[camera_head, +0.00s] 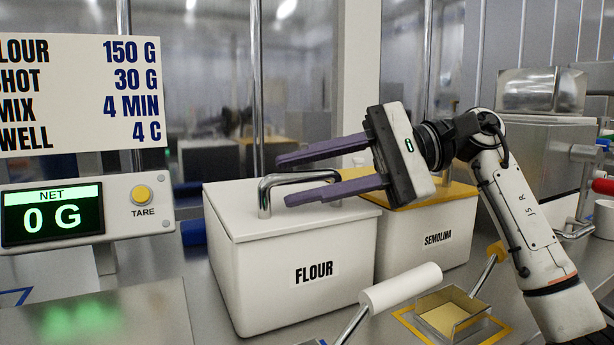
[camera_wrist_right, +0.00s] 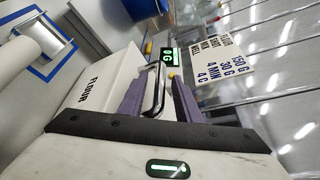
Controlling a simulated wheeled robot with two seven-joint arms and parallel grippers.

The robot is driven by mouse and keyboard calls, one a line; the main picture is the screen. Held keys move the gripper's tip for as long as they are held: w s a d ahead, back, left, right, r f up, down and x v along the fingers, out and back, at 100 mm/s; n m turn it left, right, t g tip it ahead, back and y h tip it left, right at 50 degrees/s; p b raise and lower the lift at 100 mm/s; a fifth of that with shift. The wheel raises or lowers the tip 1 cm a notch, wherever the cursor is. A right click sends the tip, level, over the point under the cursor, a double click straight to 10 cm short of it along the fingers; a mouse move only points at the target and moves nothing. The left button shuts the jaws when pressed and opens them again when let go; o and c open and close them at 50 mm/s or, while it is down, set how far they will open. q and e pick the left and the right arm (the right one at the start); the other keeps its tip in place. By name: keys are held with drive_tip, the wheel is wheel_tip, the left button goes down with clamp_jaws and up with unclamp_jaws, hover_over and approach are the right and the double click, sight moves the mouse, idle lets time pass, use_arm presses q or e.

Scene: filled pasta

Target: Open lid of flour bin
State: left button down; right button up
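The white flour bin (camera_head: 300,285) stands in the middle of the head view with its lid (camera_head: 235,212) down flat. A metal bar handle (camera_head: 264,198) rises from the lid; it also shows in the right wrist view (camera_wrist_right: 158,85). My right gripper (camera_head: 283,180) reaches in from the right with two purple fingers spread apart. The handle lies between the fingers, with a gap visible on both sides in the right wrist view. The fingers look not closed on it. The flour bin (camera_wrist_right: 92,80) also shows in the right wrist view. My left gripper is out of view.
A semolina bin (camera_head: 437,238) with a yellow lid stands right behind the flour bin. A scale display (camera_head: 52,217) reading 0 G is at left, below a recipe sign (camera_head: 80,95).

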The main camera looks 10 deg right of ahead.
clamp_jaws()
